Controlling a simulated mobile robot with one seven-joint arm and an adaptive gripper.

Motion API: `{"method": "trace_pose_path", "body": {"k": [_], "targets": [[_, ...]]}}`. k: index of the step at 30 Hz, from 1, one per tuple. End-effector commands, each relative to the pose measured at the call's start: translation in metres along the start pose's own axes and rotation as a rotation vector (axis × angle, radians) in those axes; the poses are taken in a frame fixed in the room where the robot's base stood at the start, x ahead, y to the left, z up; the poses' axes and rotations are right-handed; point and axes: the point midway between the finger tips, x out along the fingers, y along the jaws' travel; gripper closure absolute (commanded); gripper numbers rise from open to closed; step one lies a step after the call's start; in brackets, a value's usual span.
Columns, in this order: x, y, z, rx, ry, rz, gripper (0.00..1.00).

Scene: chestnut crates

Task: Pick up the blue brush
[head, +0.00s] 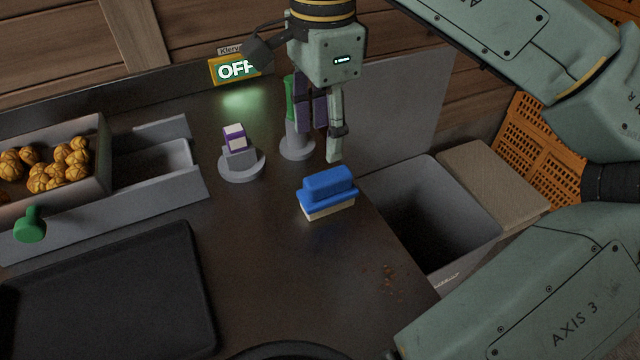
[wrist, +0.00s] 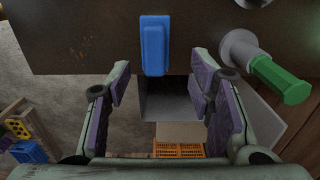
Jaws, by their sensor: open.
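The blue brush (head: 327,184) stands on the dark table near its right edge, with its blue grip on top and pale bristles below. It also shows in the wrist view (wrist: 154,45), at the top middle. My gripper (head: 318,130) hangs above and behind the brush in the head view, pointing down, with a gap between them. In the wrist view, its purple-padded fingers (wrist: 161,85) are wide apart and nothing is between them up close. The brush lies beyond the fingertips there, roughly centred between them.
A grey bin (head: 440,225) stands open beside the table's right edge. A grey holder (head: 297,150) with a green handle stands behind the brush; a purple-and-white block sits on a grey stand (head: 242,172) to the left. Crumbs (head: 388,275) lie in front. A black tray (head: 120,290) is front left.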

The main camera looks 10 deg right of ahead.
Motion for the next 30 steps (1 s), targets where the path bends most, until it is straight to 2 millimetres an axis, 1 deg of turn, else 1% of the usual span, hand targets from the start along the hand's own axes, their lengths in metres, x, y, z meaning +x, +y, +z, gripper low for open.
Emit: {"method": "trace_pose_path", "body": {"k": [1, 4, 6, 11, 14, 18, 21, 24, 29, 30], "targets": [[0.01, 0.001, 0.0, 0.0, 0.0, 0.002, 0.52], [0.025, 0.001, 0.0, 0.001, -0.001, 0.001, 0.52], [0.032, 0.0, -0.001, 0.002, 0.0, 0.0, 0.52], [0.042, 0.002, -0.001, 0.002, -0.001, 0.0, 0.52], [0.055, 0.005, -0.004, 0.003, -0.001, 0.0, 0.52], [0.076, 0.008, -0.006, 0.001, -0.001, 0.0, 0.52], [0.086, 0.007, -0.006, 0.002, -0.001, -0.002, 0.52], [0.09, 0.007, -0.006, 0.002, 0.0, -0.002, 0.52], [0.09, 0.007, -0.006, 0.002, 0.0, -0.003, 0.52], [0.09, 0.007, -0.006, 0.002, 0.0, -0.003, 0.54]]}}
